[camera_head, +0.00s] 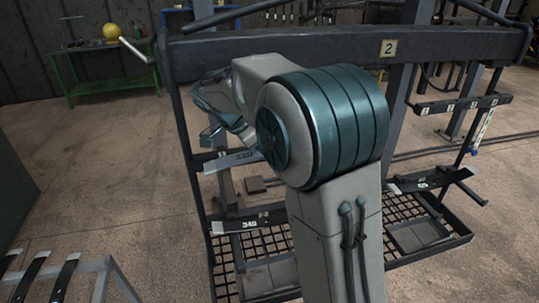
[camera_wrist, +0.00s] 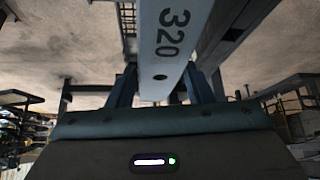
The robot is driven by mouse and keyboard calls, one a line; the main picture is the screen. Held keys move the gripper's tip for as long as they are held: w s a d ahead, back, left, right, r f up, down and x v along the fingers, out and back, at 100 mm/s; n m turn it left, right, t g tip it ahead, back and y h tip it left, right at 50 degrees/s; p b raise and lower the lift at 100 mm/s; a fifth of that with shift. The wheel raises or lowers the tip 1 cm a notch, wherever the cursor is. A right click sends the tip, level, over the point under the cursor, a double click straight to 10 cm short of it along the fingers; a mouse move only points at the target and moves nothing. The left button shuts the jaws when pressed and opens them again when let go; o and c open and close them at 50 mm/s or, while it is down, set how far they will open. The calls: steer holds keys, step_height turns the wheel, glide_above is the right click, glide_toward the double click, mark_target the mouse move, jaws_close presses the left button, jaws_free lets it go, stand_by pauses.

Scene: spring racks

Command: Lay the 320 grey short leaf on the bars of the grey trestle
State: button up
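The 320 grey short leaf (camera_head: 232,161) shows in the head view at the rack's left side, tilted a little, its right part hidden behind my arm. In the wrist view the leaf (camera_wrist: 168,40) runs down from the top edge, number facing the camera, with a hole below the number. My gripper (camera_wrist: 161,85) has one finger against each long edge near that hole and looks shut on the leaf. I cannot tell whether the rack still bears the leaf. A grey trestle (camera_head: 93,265) stands at bottom left, partly cut off.
The dark rack marked 2 (camera_head: 440,43) stands close ahead. A dark 349 leaf (camera_head: 240,224) lies on its lower left, another dark leaf (camera_head: 430,182) on its right. Floor between trestle and rack is clear. A green bench (camera_head: 105,87) stands behind.

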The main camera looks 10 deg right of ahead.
jaws_close()
steer(key=shift+r, duration=0.1)
steer(key=shift+r, duration=0.1)
steer(key=shift+r, duration=0.25)
steer(key=r+b, duration=0.1)
steer(key=r, duration=0.2)
steer(key=shift+s+r+b, duration=0.35)
steer(key=shift+s+r, duration=0.05)
steer(key=s+r+b, duration=0.2)
steer(key=s+r, duration=0.4)
steer(key=s, duration=0.5)
steer(key=shift+a+r+b, duration=0.15)
steer(key=shift+r+b, duration=0.05)
steer(key=shift+b, duration=0.2)
steer(key=shift+w, duration=0.1)
